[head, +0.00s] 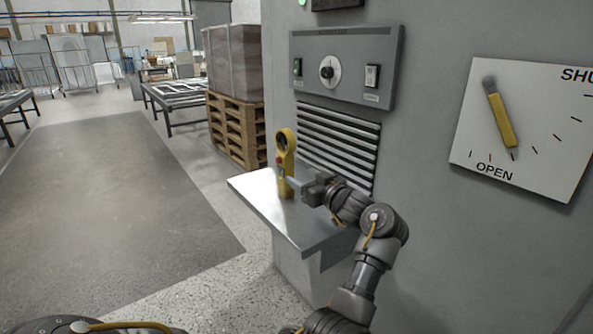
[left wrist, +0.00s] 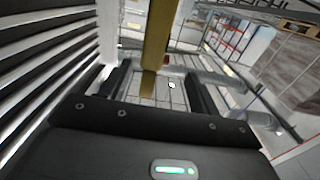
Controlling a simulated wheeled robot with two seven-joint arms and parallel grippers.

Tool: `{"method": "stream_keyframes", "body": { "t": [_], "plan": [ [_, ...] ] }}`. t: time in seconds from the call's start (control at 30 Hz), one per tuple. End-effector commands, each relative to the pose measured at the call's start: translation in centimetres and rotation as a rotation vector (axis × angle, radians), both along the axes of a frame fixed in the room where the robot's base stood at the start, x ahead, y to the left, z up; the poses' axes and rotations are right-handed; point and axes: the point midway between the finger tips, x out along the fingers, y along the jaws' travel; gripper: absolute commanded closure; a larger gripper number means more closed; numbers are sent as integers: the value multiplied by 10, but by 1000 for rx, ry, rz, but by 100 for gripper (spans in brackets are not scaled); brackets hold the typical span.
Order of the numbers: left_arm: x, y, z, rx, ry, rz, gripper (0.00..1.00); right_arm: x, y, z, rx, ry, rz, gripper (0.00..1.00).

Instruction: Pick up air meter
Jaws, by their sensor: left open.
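The yellow air meter (head: 286,150) stands upright on a grey metal shelf (head: 265,205), with a round top and a red and a green spot on its body. My left gripper (head: 293,186) is at its lower part, on the right side in the head view. In the left wrist view, the yellow body of the air meter (left wrist: 158,40) shows between the two spread dark fingers of my left gripper (left wrist: 160,90). The fingers are open; whether either one touches the meter I cannot tell. My right gripper is not in view.
A grey wall with a louvred vent (head: 340,145) and a control panel (head: 345,70) rises right behind the shelf. A dial plate (head: 540,130) with a yellow lever is at the right. A wooden pallet (head: 237,130) with a wrapped load stands behind. Open floor lies left.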

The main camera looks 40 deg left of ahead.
Motion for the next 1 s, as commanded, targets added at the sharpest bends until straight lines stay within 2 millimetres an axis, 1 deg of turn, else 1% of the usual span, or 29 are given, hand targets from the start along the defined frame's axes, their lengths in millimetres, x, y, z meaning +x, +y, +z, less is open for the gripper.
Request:
{"method": "stream_keyframes", "body": {
  "t": [0.13,0.23,0.53,0.63,0.87,1.0],
  "plan": [
    [0,-2,-1,-3,1,-3,38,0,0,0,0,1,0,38],
    [0,2,-1,-2,1,0,38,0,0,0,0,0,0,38],
    [13,43,-1,0,1,1,38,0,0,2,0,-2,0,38],
    [16,50,-1,-1,1,-1,38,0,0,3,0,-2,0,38],
    [18,57,-1,-2,2,-1,38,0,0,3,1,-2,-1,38],
    [26,76,-3,1,2,0,38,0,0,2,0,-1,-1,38]
  ]
}}
